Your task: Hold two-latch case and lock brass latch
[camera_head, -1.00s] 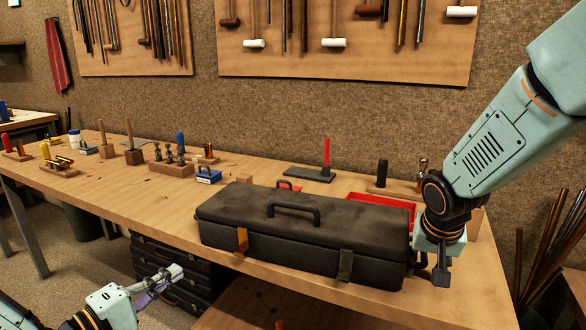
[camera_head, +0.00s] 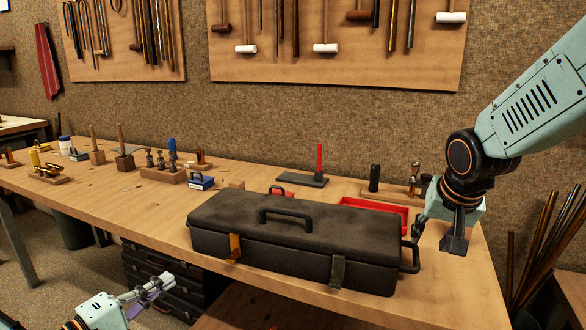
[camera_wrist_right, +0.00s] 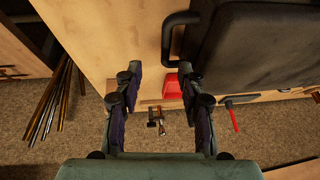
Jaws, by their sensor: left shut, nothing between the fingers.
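The black two-latch case (camera_head: 300,235) lies closed on the workbench, with a carry handle on its lid. The brass latch (camera_head: 234,247) is on its front left and a dark latch (camera_head: 337,271) on its front right. A side handle (camera_head: 410,257) sticks out from its right end; it also shows in the right wrist view (camera_wrist_right: 167,40). My right gripper (camera_head: 436,236) is open and empty beside that end, with the handle just beyond its fingertips (camera_wrist_right: 160,85). My left gripper (camera_head: 160,288) is shut and empty, low in front of the bench. Whether the brass latch is locked is unclear.
A red tray (camera_head: 378,208) and a red-handled tool (camera_head: 319,163) on a dark base stand behind the case. Small tools and blocks (camera_head: 165,172) fill the bench's left. Dark cases (camera_head: 160,285) are stacked below. Bare wood (camera_head: 120,200) lies left of the case.

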